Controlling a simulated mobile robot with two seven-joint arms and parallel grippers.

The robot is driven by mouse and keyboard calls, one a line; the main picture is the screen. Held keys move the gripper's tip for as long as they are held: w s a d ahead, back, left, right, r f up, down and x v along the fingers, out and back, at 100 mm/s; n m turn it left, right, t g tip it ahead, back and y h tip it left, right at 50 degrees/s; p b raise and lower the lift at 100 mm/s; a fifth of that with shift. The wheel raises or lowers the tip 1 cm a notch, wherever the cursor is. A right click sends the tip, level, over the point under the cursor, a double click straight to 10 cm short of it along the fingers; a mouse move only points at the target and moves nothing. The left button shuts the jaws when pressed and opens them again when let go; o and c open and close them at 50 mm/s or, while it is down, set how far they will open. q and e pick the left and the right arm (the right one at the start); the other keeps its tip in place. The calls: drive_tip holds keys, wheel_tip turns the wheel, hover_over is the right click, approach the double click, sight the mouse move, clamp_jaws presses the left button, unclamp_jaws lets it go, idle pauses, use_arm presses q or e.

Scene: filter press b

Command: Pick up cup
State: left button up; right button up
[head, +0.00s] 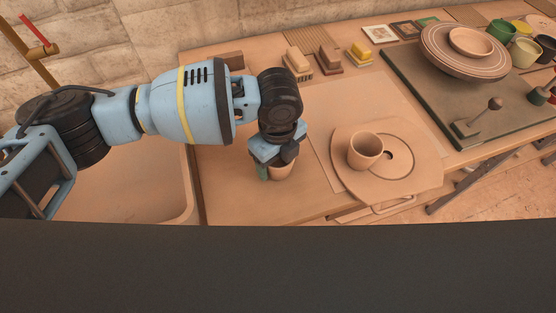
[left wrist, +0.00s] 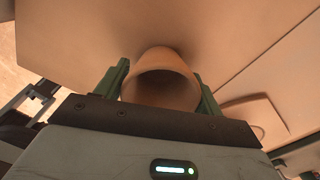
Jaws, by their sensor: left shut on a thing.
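My left gripper (head: 277,172) points down at the counter near its front left and is shut on a terracotta cup (head: 284,170). In the head view the gripper hides most of this cup. In the left wrist view the cup (left wrist: 160,65) sits between the two green fingers of the gripper (left wrist: 160,92), its round open mouth toward the camera. I cannot tell whether its base touches the counter. A second cup (head: 365,148), tan and upright, stands on a rounded board (head: 350,183) to the right. My right gripper is not in view.
The counter (head: 240,206) is bare around the held cup. A basin (head: 166,190) lies left of it. Butter-dish-like blocks (head: 327,58) stand at the back. A dark mat (head: 420,95) holds stacked plates (head: 450,62) and a knobbed tool (head: 478,118). Several coloured cups (head: 502,30) stand far right.

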use_arm(q)
drive_tip(key=shift+r, duration=0.2)
drive_tip(key=shift+r, duration=0.6)
wheel_tip(320, 180, up, 2)
drive_tip(key=shift+s+r, duration=0.1)
drive_tip(key=shift+s, duration=0.05)
drive_tip(key=s+a+r+p, duration=0.1)
drive_tip(key=s, duration=1.4)
drive_tip(key=shift+s+r, duration=0.15)
drive_tip(key=shift+s, duration=0.2)
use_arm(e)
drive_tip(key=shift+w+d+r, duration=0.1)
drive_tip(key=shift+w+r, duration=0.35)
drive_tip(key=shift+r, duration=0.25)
